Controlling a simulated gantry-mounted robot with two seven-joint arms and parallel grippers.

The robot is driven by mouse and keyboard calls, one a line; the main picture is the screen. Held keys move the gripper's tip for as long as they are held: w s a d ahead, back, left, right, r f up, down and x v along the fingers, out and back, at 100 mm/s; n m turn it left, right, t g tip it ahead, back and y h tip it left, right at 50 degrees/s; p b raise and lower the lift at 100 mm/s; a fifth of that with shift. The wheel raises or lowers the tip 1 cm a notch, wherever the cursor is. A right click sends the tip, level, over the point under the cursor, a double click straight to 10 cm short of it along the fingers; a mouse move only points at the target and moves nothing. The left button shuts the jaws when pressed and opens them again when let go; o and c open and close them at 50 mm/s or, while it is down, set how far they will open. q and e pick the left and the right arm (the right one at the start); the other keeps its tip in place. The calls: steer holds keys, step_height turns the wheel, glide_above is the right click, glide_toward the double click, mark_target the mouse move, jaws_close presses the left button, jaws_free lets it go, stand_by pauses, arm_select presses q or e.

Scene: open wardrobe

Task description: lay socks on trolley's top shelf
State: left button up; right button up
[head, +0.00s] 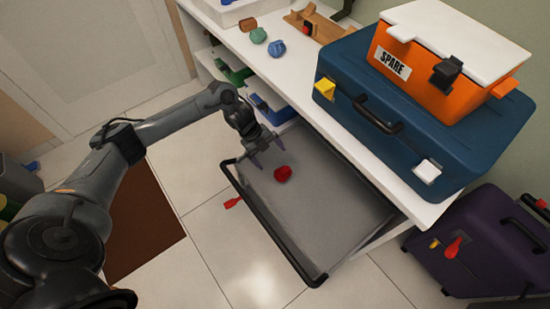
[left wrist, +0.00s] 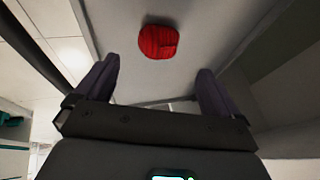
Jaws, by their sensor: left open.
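A red balled sock (head: 283,174) lies on the grey top shelf (head: 300,215) of a trolley with a dark rail. My left gripper (head: 267,153) is open and empty, just behind and left of the red sock, above the shelf. In the left wrist view the red sock (left wrist: 158,42) sits ahead of and between the spread purple-grey fingers (left wrist: 158,82), apart from them. On the white counter lie a teal ball (head: 258,35), a blue ball (head: 277,48) and a brown one (head: 248,24), which look like balled socks. My right gripper is not in view.
The counter (head: 335,130) overhangs the trolley's far side. A blue case (head: 440,135) with an orange SPARE box (head: 440,85) on it fills the counter's right. A purple suitcase (head: 480,240) stands at the right. The shelf's front part is clear.

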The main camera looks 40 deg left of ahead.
arm_select(q)
steer(key=s+d+f+n+t, duration=0.1)
steer(key=s+d+n+t, duration=0.1)
steer(key=d, duration=0.8)
steer(key=s+d+n+t, duration=0.1)
steer(key=d+n+t, duration=0.1)
steer(key=d, duration=0.8)
steer(key=s+a+r+n+g+y, duration=0.1)
steer(key=s+a+r+n+y, duration=0.1)
steer(key=s+n, duration=0.5)
steer(key=s+a+r+n+g+y, duration=0.1)
steer(key=s+a+r+n+y, duration=0.1)
steer(key=s+n, duration=0.5)
steer(key=s+r, duration=0.1)
steer(key=s, duration=0.4)
steer(key=shift+s+a+r+g+y+p, duration=0.2)
steer(key=shift+s+a+g+y+p, duration=0.1)
steer(key=shift+a+g+y, duration=0.1)
